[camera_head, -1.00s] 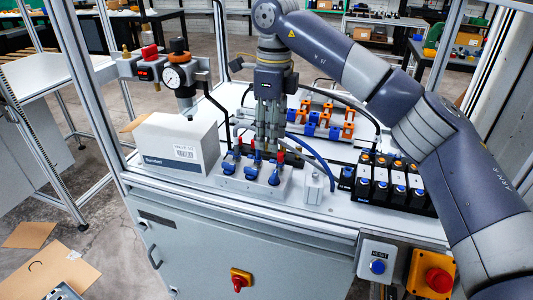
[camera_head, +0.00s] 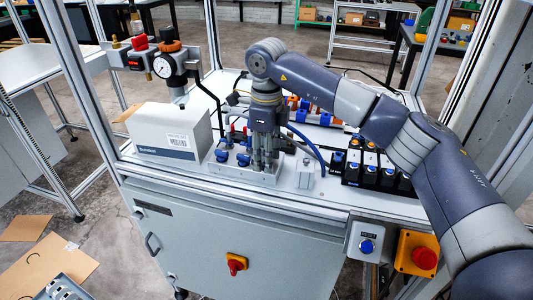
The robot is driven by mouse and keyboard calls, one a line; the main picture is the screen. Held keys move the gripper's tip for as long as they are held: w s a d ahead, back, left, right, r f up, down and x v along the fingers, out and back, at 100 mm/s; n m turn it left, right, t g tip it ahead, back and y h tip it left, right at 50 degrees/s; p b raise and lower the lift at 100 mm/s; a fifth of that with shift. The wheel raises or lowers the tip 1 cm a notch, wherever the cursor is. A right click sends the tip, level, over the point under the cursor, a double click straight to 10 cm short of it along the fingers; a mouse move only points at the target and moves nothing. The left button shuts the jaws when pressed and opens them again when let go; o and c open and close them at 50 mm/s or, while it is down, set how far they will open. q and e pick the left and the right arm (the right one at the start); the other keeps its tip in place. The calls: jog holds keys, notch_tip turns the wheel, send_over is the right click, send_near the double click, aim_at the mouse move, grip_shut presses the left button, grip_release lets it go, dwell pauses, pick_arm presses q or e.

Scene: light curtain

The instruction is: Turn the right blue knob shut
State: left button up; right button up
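A grey valve block (camera_head: 230,172) stands near the front edge of the bench. Its left blue knob (camera_head: 222,156) and middle blue knob (camera_head: 244,160) show. The right blue knob is hidden behind my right gripper (camera_head: 263,162). That gripper points straight down, with its fingertips low over the right end of the block, where the right knob sits. I cannot tell whether the fingers touch the knob or how far apart they are. My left gripper is not in view.
A white carton (camera_head: 168,135) stands left of the block, below a pressure gauge (camera_head: 162,67). A small grey fitting (camera_head: 306,173) and black valve modules (camera_head: 369,171) lie to the right. A blue hose (camera_head: 310,147) curves behind the gripper. Frame posts flank the bench.

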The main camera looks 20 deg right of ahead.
jog(key=c, duration=0.7)
jog(key=shift+c, duration=0.4)
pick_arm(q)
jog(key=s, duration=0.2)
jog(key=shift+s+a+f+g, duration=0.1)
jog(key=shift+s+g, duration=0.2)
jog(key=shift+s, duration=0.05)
